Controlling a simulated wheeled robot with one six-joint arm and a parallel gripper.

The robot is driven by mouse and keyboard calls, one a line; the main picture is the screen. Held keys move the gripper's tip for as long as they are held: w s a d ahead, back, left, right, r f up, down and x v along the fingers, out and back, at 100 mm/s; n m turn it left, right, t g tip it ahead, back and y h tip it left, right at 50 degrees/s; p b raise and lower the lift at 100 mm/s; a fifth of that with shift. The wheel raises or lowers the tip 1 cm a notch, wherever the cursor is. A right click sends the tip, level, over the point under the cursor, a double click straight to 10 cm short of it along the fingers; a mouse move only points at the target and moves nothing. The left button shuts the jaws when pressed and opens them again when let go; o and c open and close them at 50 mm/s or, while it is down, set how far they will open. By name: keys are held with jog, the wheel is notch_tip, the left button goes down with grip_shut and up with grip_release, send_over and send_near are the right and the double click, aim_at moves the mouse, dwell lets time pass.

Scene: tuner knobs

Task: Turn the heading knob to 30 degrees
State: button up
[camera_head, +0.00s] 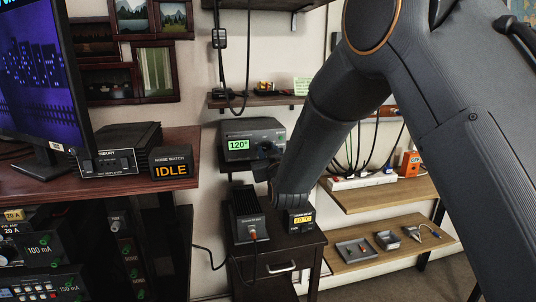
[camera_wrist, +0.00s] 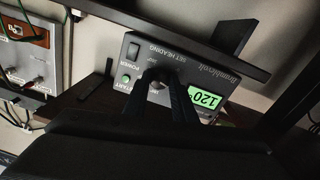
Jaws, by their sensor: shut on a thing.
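The heading box (camera_head: 262,128) is a dark grey unit on a shelf in the head view, with a green display (camera_head: 238,145) that reads 120°. The wrist view shows its front panel (camera_wrist: 190,62) upside down, with the words SET HEADING, and the display (camera_wrist: 205,98) also reads 120. My gripper (camera_wrist: 160,76) is shut on the heading knob in front of the panel. The two dark fingers cover most of the knob, so its pointer cannot be seen. In the head view my gripper (camera_head: 266,166) is at the box's lower right, partly hidden by my wrist.
A power switch (camera_wrist: 133,52) and a green START button (camera_wrist: 126,78) sit on the panel beside the fingers. Below, a dark cabinet (camera_head: 265,262) bears a black finned unit (camera_head: 246,208) and a small box with an amber display (camera_head: 301,220). A power strip (camera_head: 362,181) lies on the right shelf.

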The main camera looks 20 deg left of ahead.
jog(key=n+b, duration=0.1)
jog(key=n, duration=0.2)
jog(key=shift+f+n, duration=0.1)
jog(key=shift+n, duration=0.3)
jog(key=shift+d+n+b, duration=0.1)
jog(key=shift+n+b, duration=0.2)
jog(key=shift+n, duration=1.5)
jog(key=o, duration=1)
jog(key=shift+o, duration=0.2)
jog(key=shift+s, duration=0.1)
jog(key=b+v, duration=0.1)
jog(key=v, duration=0.6)
jog(key=shift+s+d, duration=0.2)
jog(key=shift+d, duration=0.05)
